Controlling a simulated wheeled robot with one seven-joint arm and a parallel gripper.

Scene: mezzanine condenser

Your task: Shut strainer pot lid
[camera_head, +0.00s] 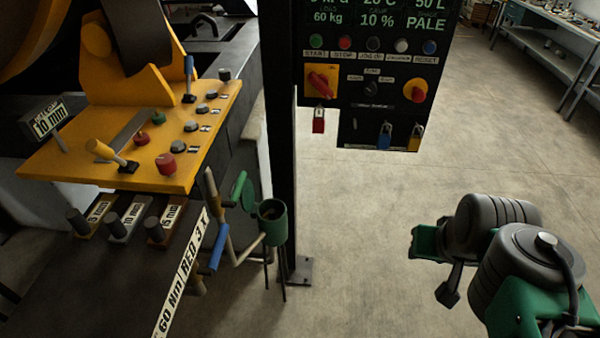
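The strainer pot (272,224) is a small green cylinder beside the foot of the dark post, left of centre. Its top is open and its dark inside shows. The lid (238,188) looks like the green disc standing tilted up at the pot's upper left, clear of the opening. My arm is at the lower right, with grey joints and green links. Its end, with my gripper (436,268), is well to the right of the pot and apart from it. I cannot make out its fingers clearly, nor anything held.
Pipes and a blue-handled lever (218,248) stand close left of the pot. The dark post (282,150) rises behind it, with a control panel (370,90) above right. A yellow console (150,140) is at the left. Open floor (360,240) lies between pot and arm.

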